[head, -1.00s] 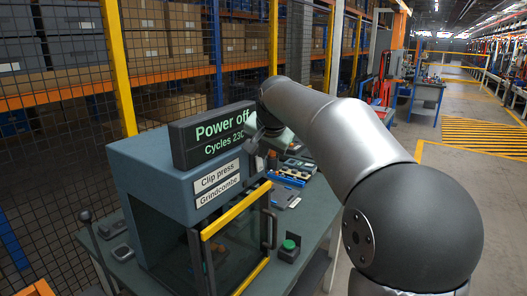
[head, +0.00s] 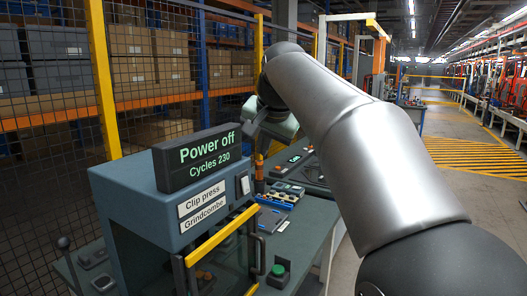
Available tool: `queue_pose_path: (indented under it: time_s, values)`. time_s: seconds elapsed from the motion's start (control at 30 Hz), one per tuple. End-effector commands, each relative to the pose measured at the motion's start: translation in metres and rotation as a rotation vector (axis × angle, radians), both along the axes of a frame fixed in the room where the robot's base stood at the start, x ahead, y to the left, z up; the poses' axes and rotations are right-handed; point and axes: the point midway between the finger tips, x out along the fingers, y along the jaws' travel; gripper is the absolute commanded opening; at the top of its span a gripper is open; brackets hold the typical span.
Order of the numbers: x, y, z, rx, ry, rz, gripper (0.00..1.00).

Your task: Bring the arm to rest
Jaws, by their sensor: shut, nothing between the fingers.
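My arm (head: 365,140) reaches from the lower right up to the middle of the head view. My gripper (head: 250,136) is small and dark at its far end, shut and empty, raised above the bench just right of the display box. Its fingertips are hard to make out. The clip press (head: 135,203) stands at the lower left. Its display (head: 205,158) reads "Power off" and "Cycles 230".
The press has a yellow-edged clear door (head: 222,238) with a dark handle. A green button (head: 278,270) and a tray of small parts (head: 272,216) sit on the bench (head: 312,222). Mesh fencing (head: 150,60) stands behind. An open aisle (head: 465,150) runs at right.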

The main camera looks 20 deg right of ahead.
Motion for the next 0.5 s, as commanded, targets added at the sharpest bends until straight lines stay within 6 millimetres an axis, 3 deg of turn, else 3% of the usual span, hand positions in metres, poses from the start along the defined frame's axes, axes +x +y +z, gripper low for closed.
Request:
queue_pose_path:
  time_s: [0.27, 0.37, 0.5]
  values:
    - [-0.003, 0.002, -0.007, -0.007, 0.011, 0.010, 0.00]
    - [-0.016, 0.007, -0.032, -0.036, 0.055, 0.051, 0.00]
    - [-0.059, 0.018, -0.103, -0.107, 0.171, 0.167, 0.00]
